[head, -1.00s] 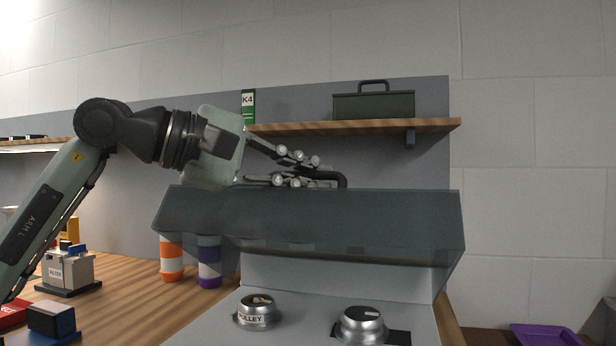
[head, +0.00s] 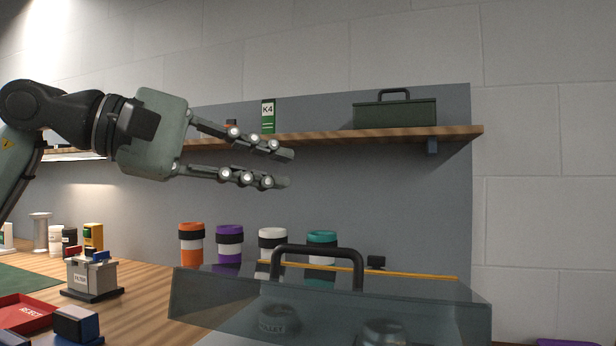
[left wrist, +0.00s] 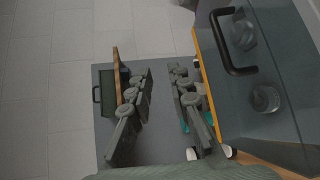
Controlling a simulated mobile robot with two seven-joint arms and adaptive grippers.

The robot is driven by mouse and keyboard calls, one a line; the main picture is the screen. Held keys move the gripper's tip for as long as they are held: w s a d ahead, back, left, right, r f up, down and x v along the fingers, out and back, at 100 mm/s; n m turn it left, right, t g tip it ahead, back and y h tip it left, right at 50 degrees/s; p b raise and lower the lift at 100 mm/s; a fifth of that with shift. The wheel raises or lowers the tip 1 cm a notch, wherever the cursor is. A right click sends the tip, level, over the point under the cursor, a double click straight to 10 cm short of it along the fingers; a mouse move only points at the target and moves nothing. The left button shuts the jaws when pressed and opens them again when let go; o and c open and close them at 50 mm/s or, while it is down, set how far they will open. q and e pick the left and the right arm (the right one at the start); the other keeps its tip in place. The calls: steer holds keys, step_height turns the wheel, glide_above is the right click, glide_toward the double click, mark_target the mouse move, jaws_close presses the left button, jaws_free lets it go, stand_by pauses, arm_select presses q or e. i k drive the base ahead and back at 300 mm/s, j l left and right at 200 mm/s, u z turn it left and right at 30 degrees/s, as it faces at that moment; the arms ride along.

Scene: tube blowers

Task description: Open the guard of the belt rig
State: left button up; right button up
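The belt rig's guard (head: 330,306) is a clear, tinted cover at the bottom of the head view. It sits low, and two round metal pulleys (head: 278,320) show through it. Its black handle (head: 318,250) arches from the top of the guard. My left gripper (head: 288,168) is open and empty, above and left of the handle, touching nothing. In the left wrist view, the left gripper's parted fingers (left wrist: 165,140) are to the left of the handle (left wrist: 226,45) and the guard (left wrist: 275,60). My right gripper is in neither view.
A wooden shelf (head: 340,136) with a dark green toolbox (head: 395,113) and a K4 box (head: 268,116) is behind my left gripper. Several banded cups (head: 230,244) stand behind the guard. A red tray (head: 25,315) and a grey filter block (head: 92,277) are at left.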

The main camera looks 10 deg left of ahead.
mark_target(471, 311)
steer(key=k, duration=1.5)
